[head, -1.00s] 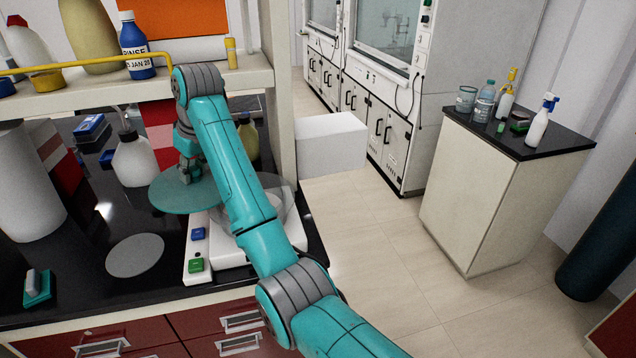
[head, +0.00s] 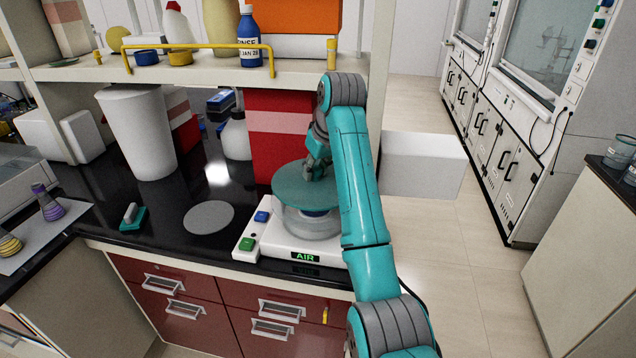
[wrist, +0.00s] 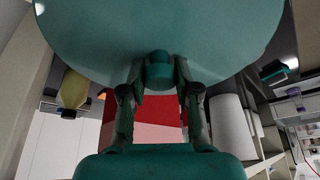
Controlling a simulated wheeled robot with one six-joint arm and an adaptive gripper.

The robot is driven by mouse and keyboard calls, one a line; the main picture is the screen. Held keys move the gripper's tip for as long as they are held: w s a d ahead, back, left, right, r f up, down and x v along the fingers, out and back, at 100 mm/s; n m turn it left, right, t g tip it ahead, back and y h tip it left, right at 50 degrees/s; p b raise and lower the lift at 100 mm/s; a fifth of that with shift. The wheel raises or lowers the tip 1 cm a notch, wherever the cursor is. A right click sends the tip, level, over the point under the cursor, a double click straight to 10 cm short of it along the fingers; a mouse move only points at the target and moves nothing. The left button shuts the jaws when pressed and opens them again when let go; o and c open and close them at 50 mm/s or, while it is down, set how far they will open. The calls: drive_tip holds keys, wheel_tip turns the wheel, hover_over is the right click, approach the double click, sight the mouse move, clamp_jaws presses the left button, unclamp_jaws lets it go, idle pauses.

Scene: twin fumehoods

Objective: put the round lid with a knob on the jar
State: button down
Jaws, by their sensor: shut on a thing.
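The round lid (head: 305,186) is a wide teal disc with a knob. My gripper (head: 318,168) is shut on that knob, and in the wrist view the knob (wrist: 158,72) shows between the two fingers. The jar (head: 308,222) is clear and round and stands on a white device (head: 275,243) with an AIR display. The lid is over the jar's top and looks about level. I cannot tell whether it touches the rim, and the jar's mouth is hidden under it. The jar does not show clearly in the wrist view.
A grey disc (head: 209,217) lies flat on the black bench. Left of it are a small teal-based object (head: 132,217) and a tall white container (head: 138,130). A red box (head: 281,130) stands behind the lid. A shelf (head: 215,77) with a yellow rail runs above.

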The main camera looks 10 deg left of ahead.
sight(317, 177)
drive_tip(key=shift+a+f, duration=0.15)
drive_tip(key=shift+f, duration=1.65)
drive_tip(key=shift+f, duration=0.15)
drive_tip(key=shift+f, duration=0.2)
drive_tip(key=c, duration=0.8)
unclamp_jaws()
drive_tip(key=shift+c, duration=0.2)
